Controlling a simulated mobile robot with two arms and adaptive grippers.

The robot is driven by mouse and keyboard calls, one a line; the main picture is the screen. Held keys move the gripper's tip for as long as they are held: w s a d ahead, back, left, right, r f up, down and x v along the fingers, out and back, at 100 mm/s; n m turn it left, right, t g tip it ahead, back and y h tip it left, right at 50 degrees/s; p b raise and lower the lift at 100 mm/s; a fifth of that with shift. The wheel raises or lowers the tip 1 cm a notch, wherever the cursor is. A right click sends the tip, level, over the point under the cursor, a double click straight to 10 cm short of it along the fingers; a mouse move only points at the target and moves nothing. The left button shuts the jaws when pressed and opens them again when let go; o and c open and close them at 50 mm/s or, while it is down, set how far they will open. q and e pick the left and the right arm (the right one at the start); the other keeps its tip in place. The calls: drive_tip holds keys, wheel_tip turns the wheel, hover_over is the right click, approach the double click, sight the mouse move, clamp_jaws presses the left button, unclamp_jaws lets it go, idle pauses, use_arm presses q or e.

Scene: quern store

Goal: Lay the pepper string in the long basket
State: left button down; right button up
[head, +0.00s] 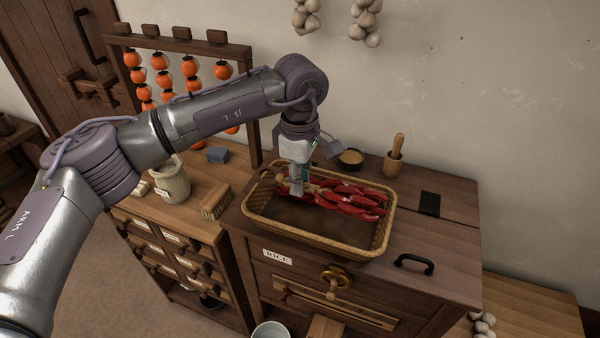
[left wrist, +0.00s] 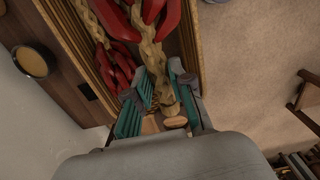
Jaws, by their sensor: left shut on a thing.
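The pepper string, red peppers (head: 350,197) on a pale braided straw cord, lies lengthwise within the rim of the long wicker basket (head: 310,239), toward its back side. I cannot tell whether it rests fully on the basket floor. My left gripper (head: 298,188) reaches down over the basket's left end and is shut on the straw end of the string. In the left wrist view, the straw cord (left wrist: 150,55) runs between the teal-padded fingers (left wrist: 160,92), with red peppers further along it. My right gripper is not in view.
The basket stands on a dark wooden chest with a RICE label (head: 277,257). A brush (head: 216,202) and a pale jar (head: 171,181) are to the left. The chest top right of the basket has free room.

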use_arm(q)
drive_tip(key=shift+f, duration=0.6)
drive_tip(key=shift+s+f+b, duration=0.15)
drive_tip(key=shift+f+b, duration=0.15)
drive_tip(key=shift+f, duration=0.05)
wheel_tip(320, 180, down, 4)
drive_tip(key=b, duration=0.3)
drive_tip(key=shift+f, duration=0.25)
drive_tip(key=shift+f+b, duration=0.7)
drive_tip(key=shift+b, duration=0.1)
drive_tip(key=shift+f, duration=0.3)
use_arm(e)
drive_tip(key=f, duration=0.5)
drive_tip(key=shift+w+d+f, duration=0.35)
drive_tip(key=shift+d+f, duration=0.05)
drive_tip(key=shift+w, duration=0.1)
use_arm(q)
drive_tip(key=c, duration=1.1)
unclamp_jaws()
drive_tip(key=shift+o, duration=0.8)
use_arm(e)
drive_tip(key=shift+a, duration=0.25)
